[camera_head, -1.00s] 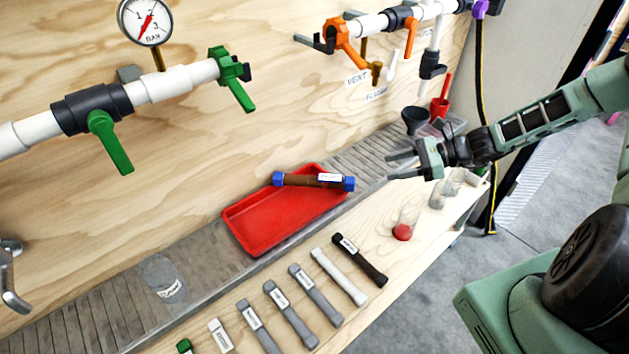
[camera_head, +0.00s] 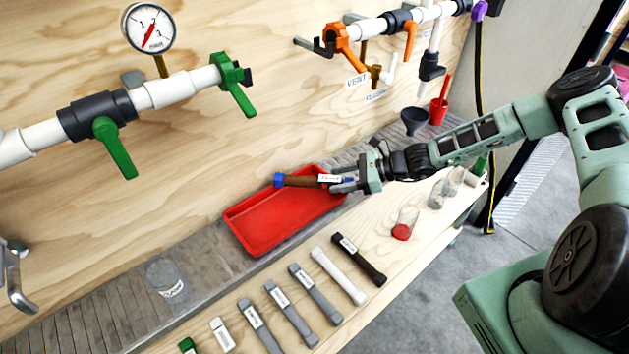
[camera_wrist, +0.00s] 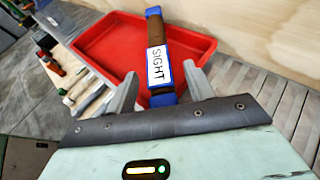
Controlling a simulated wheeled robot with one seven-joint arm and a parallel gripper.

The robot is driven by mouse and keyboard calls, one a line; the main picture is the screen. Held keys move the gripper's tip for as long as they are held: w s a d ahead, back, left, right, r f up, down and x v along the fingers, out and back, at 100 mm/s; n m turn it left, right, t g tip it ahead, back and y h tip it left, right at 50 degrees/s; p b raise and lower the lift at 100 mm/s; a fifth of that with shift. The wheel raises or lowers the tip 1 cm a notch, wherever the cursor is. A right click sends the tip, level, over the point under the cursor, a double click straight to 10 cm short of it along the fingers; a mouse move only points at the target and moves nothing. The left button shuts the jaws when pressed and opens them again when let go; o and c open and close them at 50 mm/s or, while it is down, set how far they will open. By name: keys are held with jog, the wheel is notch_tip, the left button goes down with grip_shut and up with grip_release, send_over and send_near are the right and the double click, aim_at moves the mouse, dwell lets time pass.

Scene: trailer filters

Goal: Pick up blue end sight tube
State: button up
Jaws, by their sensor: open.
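The sight tube (camera_head: 302,181) is brown with blue ends and a white label. It lies across the far edge of the red tray (camera_head: 262,236). In the wrist view the tube (camera_wrist: 157,35) runs away from me, its label reading SIGHT, with its near blue end between my fingers. My gripper (camera_head: 343,180) is open at the tube's right end. In the wrist view my gripper (camera_wrist: 162,92) has one finger on each side of that blue end. Whether the fingers touch it I cannot tell.
Several grey, white and dark tubes (camera_head: 318,294) lie along the wooden bench front. A clear jar (camera_head: 167,280) stands left of the tray. A red-capped jar (camera_head: 403,230), a dark funnel (camera_head: 414,119) and a red cup (camera_head: 438,111) are to the right. Pipes with green valves (camera_head: 114,147) jut from the wall.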

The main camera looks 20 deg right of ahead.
jog(key=shift+w+a+f, duration=0.1)
jog(key=shift+w+a, duration=0.05)
jog(key=shift+a, duration=0.1)
grip_shut()
